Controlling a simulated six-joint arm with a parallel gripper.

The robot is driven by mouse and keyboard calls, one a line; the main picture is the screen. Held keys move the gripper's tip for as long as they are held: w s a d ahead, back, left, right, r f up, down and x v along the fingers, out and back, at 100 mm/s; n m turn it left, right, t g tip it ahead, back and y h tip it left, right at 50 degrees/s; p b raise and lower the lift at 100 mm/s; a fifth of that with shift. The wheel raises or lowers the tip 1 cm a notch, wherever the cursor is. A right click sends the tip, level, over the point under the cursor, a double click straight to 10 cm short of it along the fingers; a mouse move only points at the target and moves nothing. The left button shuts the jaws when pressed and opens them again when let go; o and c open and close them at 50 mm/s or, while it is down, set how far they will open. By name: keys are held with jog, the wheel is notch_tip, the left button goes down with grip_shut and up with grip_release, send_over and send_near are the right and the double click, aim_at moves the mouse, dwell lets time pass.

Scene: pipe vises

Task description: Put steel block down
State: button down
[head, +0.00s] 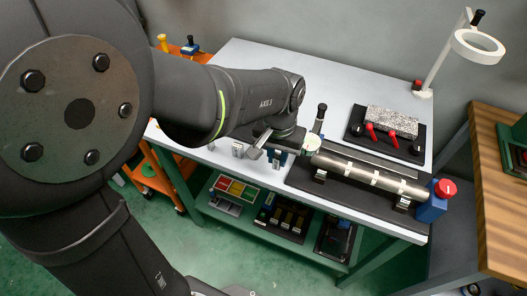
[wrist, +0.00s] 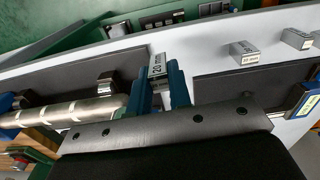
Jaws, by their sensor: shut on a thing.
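My gripper (wrist: 160,82) is shut on a steel block (wrist: 157,68) marked 20 mm, seen between the two blue fingers in the wrist view. The block is over the table's edge strip, near a dark mat; I cannot tell whether it touches the table. In the head view my gripper (head: 268,151) is low over the front of the table (head: 255,75), left of the pipe, and partly hidden by my wrist.
A steel pipe (head: 370,178) lies in clamps on a dark base at right, with a red knob (head: 445,188) at its end. Other steel blocks (wrist: 243,52) stand nearby on the table. A speckled block (head: 392,121) sits on a black plate behind. The table's back left is clear.

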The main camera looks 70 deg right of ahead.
jog(key=s+a+r, duration=0.2)
jog(key=s+r, duration=0.1)
jog(key=s, duration=0.2)
jog(key=w+f+n, duration=0.3)
jog(key=w+f, duration=0.1)
jog(key=w, duration=1.1)
jog(key=w+f+n, duration=0.3)
jog(key=w+n, duration=0.1)
jog(key=w, duration=1)
jog(key=w+a+f+n, duration=0.25)
jog(key=w+a, duration=0.35)
jog(key=w, duration=0.4)
jog(key=w+a+f+n, duration=0.2)
jog(key=w+a+f, duration=0.1)
jog(key=w+a, duration=0.35)
jog(key=w+a+f+n, duration=0.2)
jog(key=w+a+f, duration=0.1)
jog(key=w+a, duration=0.4)
jog(key=w+a+f+n, duration=0.2)
jog(key=a, duration=0.8)
jog(key=w+a+f+n, duration=0.2)
jog(key=a+f, duration=0.1)
jog(key=a, duration=0.7)
jog(key=shift+w+a, duration=0.15)
jog(key=shift+a, duration=0.25)
